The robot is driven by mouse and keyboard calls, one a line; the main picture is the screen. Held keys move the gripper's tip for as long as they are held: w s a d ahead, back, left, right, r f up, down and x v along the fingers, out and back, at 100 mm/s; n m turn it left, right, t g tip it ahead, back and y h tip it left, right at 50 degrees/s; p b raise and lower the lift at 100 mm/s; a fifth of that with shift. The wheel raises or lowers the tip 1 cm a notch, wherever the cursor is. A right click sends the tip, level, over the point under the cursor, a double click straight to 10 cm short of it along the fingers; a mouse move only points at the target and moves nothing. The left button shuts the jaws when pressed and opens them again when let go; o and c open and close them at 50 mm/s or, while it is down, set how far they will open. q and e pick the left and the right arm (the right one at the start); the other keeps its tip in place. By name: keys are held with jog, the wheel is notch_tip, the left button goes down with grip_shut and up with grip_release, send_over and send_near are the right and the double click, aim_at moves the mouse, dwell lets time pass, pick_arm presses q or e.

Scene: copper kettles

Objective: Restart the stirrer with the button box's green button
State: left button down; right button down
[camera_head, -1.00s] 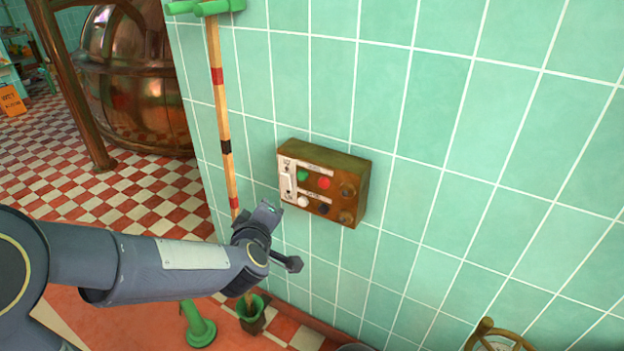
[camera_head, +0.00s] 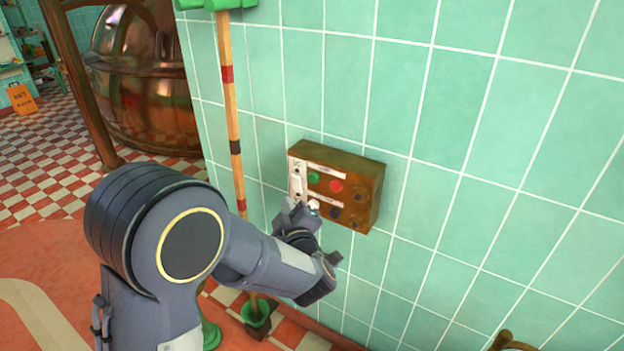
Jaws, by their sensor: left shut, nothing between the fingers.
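The brown button box (camera_head: 366,184) is fixed to the green tiled wall. Its green button (camera_head: 313,178) is at the upper left of its face, with a red button (camera_head: 336,186) to its right and darker buttons further right and below. A white switch plate (camera_head: 297,180) is on its left side. My left gripper (camera_head: 302,212) is shut and empty, in front of the box's lower left corner and below the green button. It partly hides the box's lower edge and a white button; I cannot tell if it touches. My right gripper is not in view.
A wooden pole (camera_head: 232,120) with red and black bands stands left of the box, its foot in a green holder (camera_head: 257,315). A large copper kettle (camera_head: 145,75) stands at the back left. An orange sign (camera_head: 22,98) is at the far left.

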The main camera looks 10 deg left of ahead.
aim_at(310, 187)
pick_arm(q)
jog(key=w+d, duration=0.2)
jog(key=w, duration=0.5)
jog(key=shift+d+p, duration=0.3)
jog(key=shift+p, duration=0.1)
jog(key=shift+w, duration=0.1)
dwell(1.5)
jog(key=shift+w+d, duration=0.15)
jog(key=shift+w, duration=0.2)
jog(key=shift+w+d, duration=0.15)
jog(key=shift+w, duration=0.25)
dwell(0.7)
jog(key=shift+s, duration=0.1)
jog(key=shift+s+a+b, duration=0.3)
jog(key=shift+s+b, duration=0.1)
jog(key=shift+s, duration=0.3)
